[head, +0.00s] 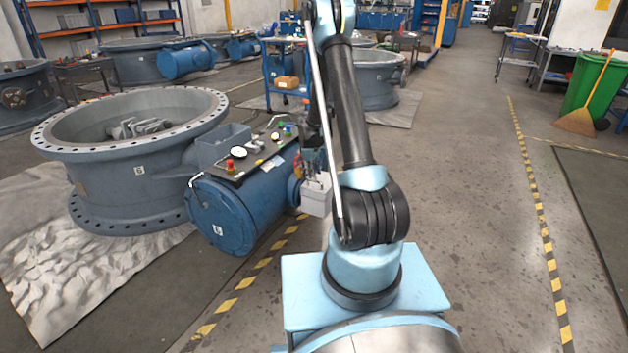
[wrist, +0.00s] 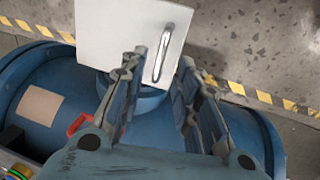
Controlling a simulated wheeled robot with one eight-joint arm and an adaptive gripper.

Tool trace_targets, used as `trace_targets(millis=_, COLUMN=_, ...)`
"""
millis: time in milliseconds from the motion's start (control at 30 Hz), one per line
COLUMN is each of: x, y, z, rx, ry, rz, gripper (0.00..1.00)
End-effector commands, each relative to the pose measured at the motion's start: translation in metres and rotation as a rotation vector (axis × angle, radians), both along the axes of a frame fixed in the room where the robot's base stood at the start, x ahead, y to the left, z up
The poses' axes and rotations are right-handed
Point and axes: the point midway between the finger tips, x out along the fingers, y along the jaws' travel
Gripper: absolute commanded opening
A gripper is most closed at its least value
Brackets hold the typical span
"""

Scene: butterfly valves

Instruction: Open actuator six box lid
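The blue cylindrical actuator (head: 220,212) lies beside a large grey valve body and carries a white label with a 6-like mark. A light grey-white box (head: 316,196) sits at its right end, partly hidden by my arm. In the wrist view the box's pale flat lid (wrist: 120,25) fills the top centre, with a curved metal handle (wrist: 163,55) on it. The lid looks shut. My gripper (wrist: 160,60) is open, its two fingers pointing toward the lid. The handle appears between the fingertips; I cannot tell whether they touch it.
The grey valve body (head: 140,160) stands left of the actuator on a crumpled sheet. The actuator's top panel (head: 245,155) has gauges and coloured buttons. A red part (wrist: 78,124) shows near the left finger. Floor right of my arm is clear, with yellow-black tape (head: 545,240).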

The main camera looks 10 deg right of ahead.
Motion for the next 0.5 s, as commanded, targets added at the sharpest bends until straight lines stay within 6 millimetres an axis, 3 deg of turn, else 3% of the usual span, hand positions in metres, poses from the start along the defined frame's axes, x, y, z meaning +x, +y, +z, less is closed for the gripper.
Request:
trace_targets(millis=200, x=0.004, y=-0.003, z=-0.024, rx=0.0, ry=0.0, rz=0.0, gripper=0.29)
trace_targets(millis=500, x=0.005, y=-0.004, z=-0.035, rx=0.0, ry=0.0, rz=0.0, gripper=0.29)
